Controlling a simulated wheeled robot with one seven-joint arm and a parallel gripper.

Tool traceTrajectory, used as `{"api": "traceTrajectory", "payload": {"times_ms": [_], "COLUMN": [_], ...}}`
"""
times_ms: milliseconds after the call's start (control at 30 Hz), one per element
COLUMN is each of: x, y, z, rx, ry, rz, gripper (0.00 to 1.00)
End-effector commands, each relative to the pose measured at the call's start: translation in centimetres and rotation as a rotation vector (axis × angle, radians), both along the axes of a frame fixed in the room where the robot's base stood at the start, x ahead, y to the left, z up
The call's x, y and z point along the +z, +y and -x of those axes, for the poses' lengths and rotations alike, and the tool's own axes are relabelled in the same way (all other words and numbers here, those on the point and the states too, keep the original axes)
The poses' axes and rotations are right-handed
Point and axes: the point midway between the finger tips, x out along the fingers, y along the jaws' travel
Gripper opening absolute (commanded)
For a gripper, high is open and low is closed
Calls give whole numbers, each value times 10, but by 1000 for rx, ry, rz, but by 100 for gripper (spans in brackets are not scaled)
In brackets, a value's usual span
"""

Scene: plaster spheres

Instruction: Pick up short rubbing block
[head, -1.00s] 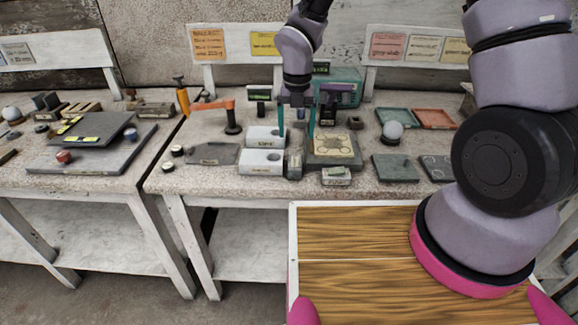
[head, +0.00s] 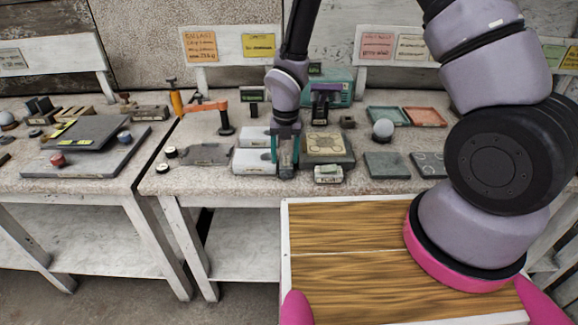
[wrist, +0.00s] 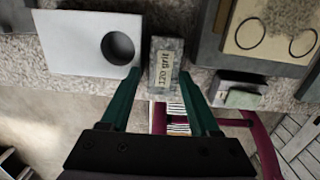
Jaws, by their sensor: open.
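A small grey block (wrist: 167,52) with a "120 grit" label lies near the front edge of the bench; I take it to be the short rubbing block. In the head view the block (head: 286,171) shows just below my gripper (head: 285,157), partly hidden by it. In the wrist view my gripper (wrist: 162,74) is open, with one teal finger on each side of the block's near end. The gap between the fingertips is empty or only borders the block; I cannot tell how far above it they are.
White blocks with round holes (wrist: 88,42) stand close on the left. A board with circles (head: 325,147) and a small labelled block (head: 328,174) are close on the right. Green tile (head: 386,165) lies farther right. An orange-armed stand (head: 225,128) is at left.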

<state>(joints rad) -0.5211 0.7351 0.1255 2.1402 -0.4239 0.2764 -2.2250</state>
Motion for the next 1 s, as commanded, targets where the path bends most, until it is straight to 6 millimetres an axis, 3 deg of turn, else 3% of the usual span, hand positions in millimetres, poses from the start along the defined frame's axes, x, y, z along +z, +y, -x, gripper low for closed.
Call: {"api": "traceTrajectory", "payload": {"times_ms": [33,133,167,200,300,333,667,767,1000], "x": [-23,-24,-24,-24,-24,-24,-19,-6,44], "y": [-16,-17,-17,-17,-18,-18,-19,-19,-17], "z": [11,12,12,11,11,11,10,10,10], "rx": [-4,-4,-4,-5,-4,-4,-6,-8,-8], "ry": [40,41,41,41,41,41,40,41,37], "rz": [34,34,35,35,35,36,35,34,31], "gripper": [85,85,59,43,5,0,0,0,0]}}
